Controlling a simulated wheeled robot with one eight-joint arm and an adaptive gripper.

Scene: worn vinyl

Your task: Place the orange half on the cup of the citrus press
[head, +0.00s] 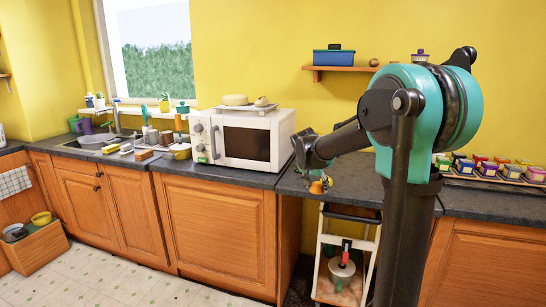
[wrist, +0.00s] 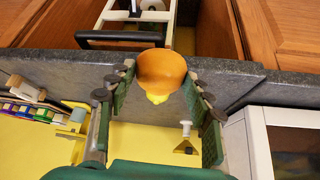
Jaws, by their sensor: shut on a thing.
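The orange half (wrist: 162,68) is between the fingertips of my gripper (wrist: 160,80) in the wrist view, with a small yellow piece at its lower edge. My gripper is shut on it. In the head view my gripper (head: 314,178) and the orange half (head: 317,187) are over the front of the counter, right of the microwave. I cannot identify the citrus press for certain. A pale bowl-like thing with a red part above it (head: 341,268) stands low in the white cart; its cup is not clear.
The white microwave (head: 240,138) stands left of my gripper on the dark counter (head: 355,172). The cart (head: 322,240) stands below the counter, its dark handle bar (wrist: 120,37) close by in the wrist view. Small colourful boxes (head: 488,168) line the counter at right.

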